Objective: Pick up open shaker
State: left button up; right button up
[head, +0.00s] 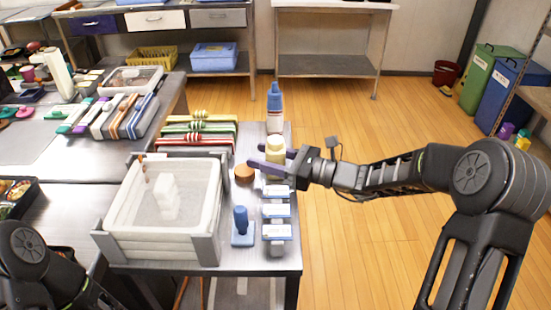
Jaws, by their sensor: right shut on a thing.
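A small pale-yellow shaker (275,149) stands out at the right side of the metal table, just in front of a blue-and-white bottle. My right gripper (271,166) reaches in from the right, its purple fingers shut on the shaker. The fingers hide the shaker's lower part, so I cannot tell whether it touches the table. Its top is too small to make out. Of my left arm, only dark links show at the lower left; its gripper is out of view.
The blue-and-white bottle (275,112) stands behind the shaker. A round brown object (244,173) lies left of the fingers. Nearer are a blue stamp-like tool (241,226) and white-labelled blocks (277,211). A white tray stack (159,248) fills the table's left side.

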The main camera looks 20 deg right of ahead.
jog(key=c, duration=0.7)
jog(key=shift+r, duration=0.1)
notch_tip(320, 180, up, 10)
jog(key=p, duration=0.1)
dwell(0.6)
